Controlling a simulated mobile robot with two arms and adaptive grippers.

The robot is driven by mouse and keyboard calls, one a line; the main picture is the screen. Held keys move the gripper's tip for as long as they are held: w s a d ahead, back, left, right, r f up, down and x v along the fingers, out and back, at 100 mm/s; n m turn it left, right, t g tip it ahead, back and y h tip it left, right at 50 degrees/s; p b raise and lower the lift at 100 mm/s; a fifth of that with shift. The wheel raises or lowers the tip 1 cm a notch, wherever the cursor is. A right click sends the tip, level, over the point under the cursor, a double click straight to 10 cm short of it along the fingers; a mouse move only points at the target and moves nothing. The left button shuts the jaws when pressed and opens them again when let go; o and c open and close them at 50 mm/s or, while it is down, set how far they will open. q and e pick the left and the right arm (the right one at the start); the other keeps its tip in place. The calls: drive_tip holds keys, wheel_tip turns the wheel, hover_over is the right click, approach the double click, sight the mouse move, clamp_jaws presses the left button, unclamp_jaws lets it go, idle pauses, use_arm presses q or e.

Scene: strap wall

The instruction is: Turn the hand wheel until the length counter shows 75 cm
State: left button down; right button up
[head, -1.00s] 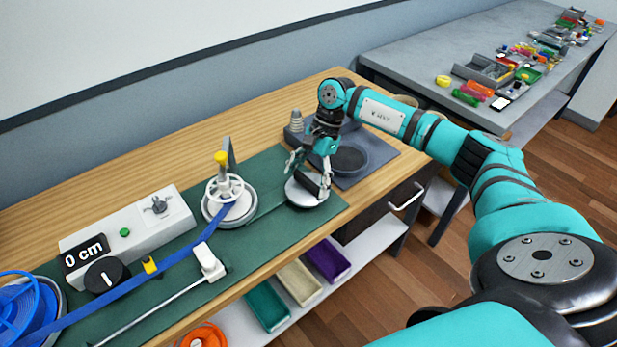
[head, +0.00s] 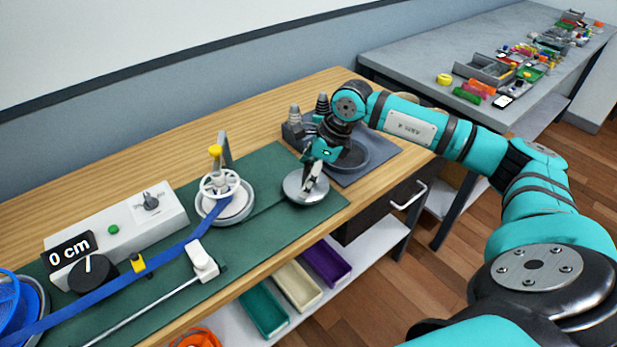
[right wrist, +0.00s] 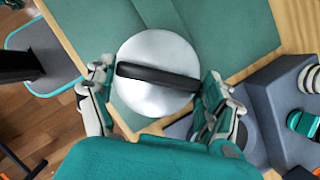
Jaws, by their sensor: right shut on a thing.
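The white spoked hand wheel (head: 220,184) with a yellow knob (head: 215,151) stands on a round base on the green mat. The length counter (head: 70,249) reads 0 cm. A blue strap (head: 130,275) runs from a blue reel (head: 18,305) at the left to the wheel's base. My right gripper (head: 312,182) is at a silver disc (head: 296,190) with a black bar handle, right of the wheel and apart from it. In the right wrist view, its fingers (right wrist: 160,88) are on both sides of the disc (right wrist: 150,98), shut on it. My left gripper is not in view.
A white block with a rod (head: 202,258) lies in front of the strap. Coloured bins (head: 298,285) are below the bench.

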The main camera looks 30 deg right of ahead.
drive_tip(key=m+b, duration=0.1)
drive_tip(key=m+t+h+b, duration=0.1)
drive_tip(key=m, duration=0.1)
drive_tip(key=shift+a+f+m, duration=0.1)
drive_tip(key=shift+f+m, duration=0.1)
drive_tip(key=shift+m, duration=0.1)
drive_tip(key=m+h+b, duration=0.1)
drive_tip(key=m, duration=0.1)
drive_tip(key=m+b, duration=0.2)
drive_tip(key=shift+a+m+t+h, duration=0.15)
drive_tip(key=shift+m+t+h, duration=0.15)
drive_tip(key=shift+h, duration=0.1)
drive_tip(key=m+h+b, duration=0.1)
drive_tip(key=m, duration=0.1)
drive_tip(key=shift+r+m, duration=0.1)
drive_tip(key=shift+m, duration=0.2)
drive_tip(key=shift+m+h+b, duration=0.5)
drive_tip(key=shift+m+b, duration=0.15)
drive_tip(key=shift+m, duration=0.75)
drive_tip(key=o, duration=1)
drive_tip(key=shift+r, duration=0.15)
drive_tip(key=v, duration=1.1)
drive_tip(key=shift+a+r, duration=0.15)
drive_tip(key=shift+r, duration=0.25)
